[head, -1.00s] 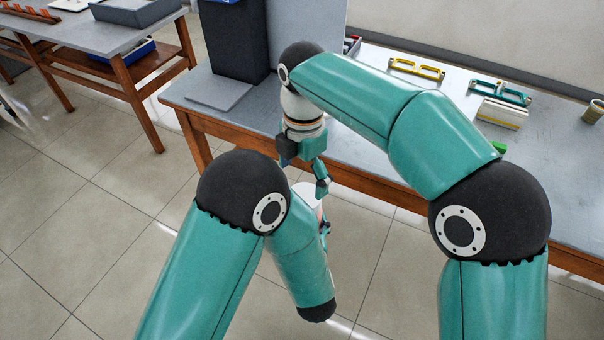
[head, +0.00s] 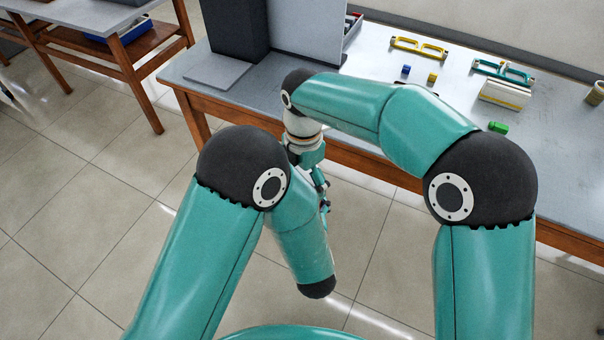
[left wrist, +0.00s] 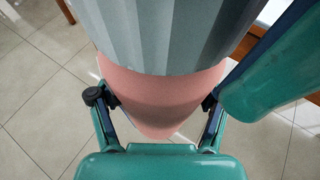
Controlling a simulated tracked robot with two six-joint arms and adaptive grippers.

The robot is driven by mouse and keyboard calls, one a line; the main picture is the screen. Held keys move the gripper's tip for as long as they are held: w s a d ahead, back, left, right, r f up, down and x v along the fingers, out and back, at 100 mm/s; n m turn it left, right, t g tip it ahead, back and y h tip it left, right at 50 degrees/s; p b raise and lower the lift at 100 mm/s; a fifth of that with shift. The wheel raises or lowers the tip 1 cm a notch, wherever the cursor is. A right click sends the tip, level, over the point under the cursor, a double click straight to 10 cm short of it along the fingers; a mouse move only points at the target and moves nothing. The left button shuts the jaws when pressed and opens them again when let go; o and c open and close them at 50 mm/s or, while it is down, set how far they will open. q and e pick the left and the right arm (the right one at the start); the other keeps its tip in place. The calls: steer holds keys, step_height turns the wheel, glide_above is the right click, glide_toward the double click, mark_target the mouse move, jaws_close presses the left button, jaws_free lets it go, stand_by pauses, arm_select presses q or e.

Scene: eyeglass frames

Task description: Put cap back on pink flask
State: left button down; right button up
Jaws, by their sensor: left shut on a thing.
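The pink flask (left wrist: 165,100) fills the middle of the left wrist view. My left gripper (left wrist: 157,100) is shut on it, with one finger on each side. A large grey ribbed part, seemingly the cap (left wrist: 165,35), covers the upper edge of the pink surface; I cannot tell whether it is seated or only in front. A teal part of my right arm or gripper (left wrist: 270,65) reaches in beside it from the right. In the head view, my right gripper (head: 321,185) is small by the left forearm, its jaws unclear. The flask and cap are hidden there.
The long table (head: 390,120) stands behind my right arm. It carries yellow glasses (head: 418,48), teal glasses (head: 503,72), a white box (head: 504,94), a green block (head: 498,127) and a dark box (head: 236,40). The floor left of my arms is clear.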

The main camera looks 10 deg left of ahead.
steer(key=shift+c, duration=0.3)
steer(key=c, duration=1.1)
steer(key=m, duration=0.3)
steer(key=shift+w+a, duration=0.1)
steer(key=shift+w, duration=0.05)
steer(key=shift+c, duration=0.2)
steer(key=o, duration=1.3)
